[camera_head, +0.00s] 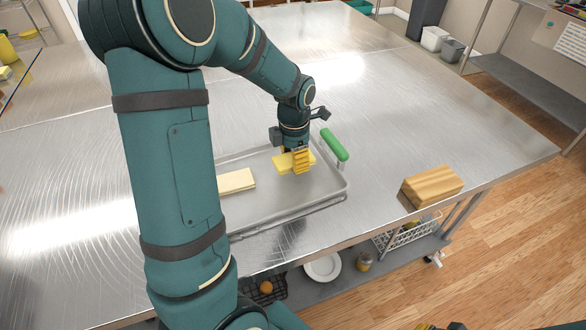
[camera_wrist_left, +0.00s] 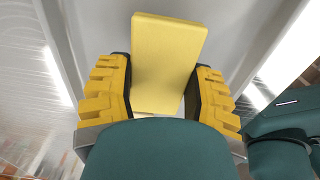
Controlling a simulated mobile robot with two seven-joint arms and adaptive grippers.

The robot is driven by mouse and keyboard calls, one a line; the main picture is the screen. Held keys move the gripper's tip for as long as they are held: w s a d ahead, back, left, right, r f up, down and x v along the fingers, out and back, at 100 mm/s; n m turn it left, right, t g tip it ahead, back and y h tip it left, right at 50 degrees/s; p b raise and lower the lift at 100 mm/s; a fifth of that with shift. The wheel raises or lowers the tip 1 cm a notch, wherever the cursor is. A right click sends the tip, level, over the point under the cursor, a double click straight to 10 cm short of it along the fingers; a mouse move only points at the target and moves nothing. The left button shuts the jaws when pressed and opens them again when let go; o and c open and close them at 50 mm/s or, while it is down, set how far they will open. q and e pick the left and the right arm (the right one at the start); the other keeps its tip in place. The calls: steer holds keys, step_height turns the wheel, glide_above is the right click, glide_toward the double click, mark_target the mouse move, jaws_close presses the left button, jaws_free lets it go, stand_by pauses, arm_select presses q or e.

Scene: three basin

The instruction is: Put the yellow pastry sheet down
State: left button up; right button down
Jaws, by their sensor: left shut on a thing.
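The yellow pastry sheet (camera_head: 281,164) is a flat yellow slab at the right part of a metal tray (camera_head: 310,192). In the left wrist view the sheet (camera_wrist_left: 165,60) lies between the two yellow fingers. My left gripper (camera_head: 301,166) points down over the tray and is shut on the sheet. I cannot tell whether the sheet touches the tray floor. A paler cream slab (camera_head: 237,181) lies in the tray to the left. Of my right gripper, only a small yellow and dark bit (camera_head: 428,326) seems to show at the bottom edge.
A green handle (camera_head: 334,145) stands at the tray's right end. A wooden block (camera_head: 432,186) sits near the front right edge of the metal table (camera_head: 430,110). A plate (camera_head: 322,267) and basket (camera_head: 407,236) are on the shelf below. The table behind the tray is clear.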

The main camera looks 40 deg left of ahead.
mark_target(294, 173)
arm_select(q)
steer(key=shift+f+b, duration=0.4)
steer(key=shift+f, duration=1.35)
steer(key=shift+f, duration=0.2)
steer(key=o, duration=1.1)
steer(key=shift+o, duration=0.2)
steer(key=shift+r, duration=0.1)
step_height(294, 173, up, 11)
steer(key=p, duration=0.2)
steer(key=shift+p, duration=0.3)
steer(key=shift+r, duration=0.65)
